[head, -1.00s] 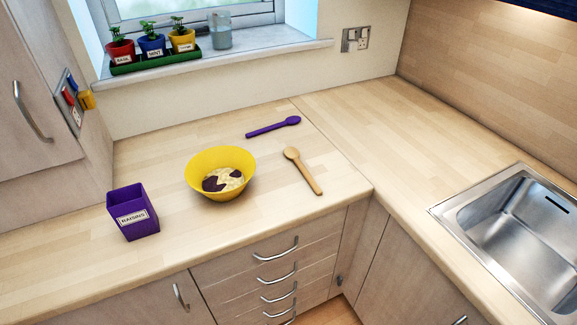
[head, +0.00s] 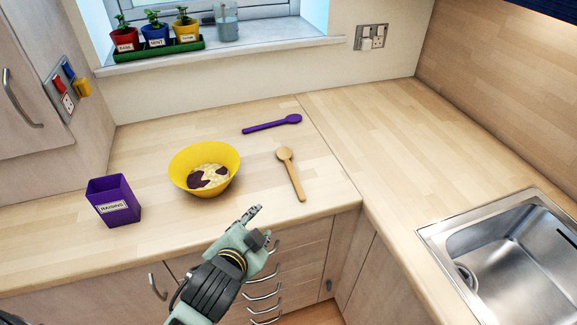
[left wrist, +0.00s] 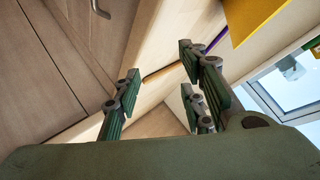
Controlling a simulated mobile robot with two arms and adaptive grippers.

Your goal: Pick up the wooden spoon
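The wooden spoon (head: 292,178) lies flat on the worktop, to the right of the yellow bowl, its handle pointing to the front edge. My left gripper (head: 263,229) is in front of the worktop's front edge, to the lower left of the spoon and apart from it. In the left wrist view its fingers (left wrist: 160,88) are spread with nothing between them, and the light brown spoon handle (left wrist: 162,73) shows beyond them. My right gripper is in neither view.
The yellow bowl (head: 204,169) stands left of the spoon, and a purple spoon (head: 272,124) lies behind it. A purple raisins box (head: 114,201) stands farther left. The sink (head: 515,260) is at the right. The worktop around the wooden spoon is clear.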

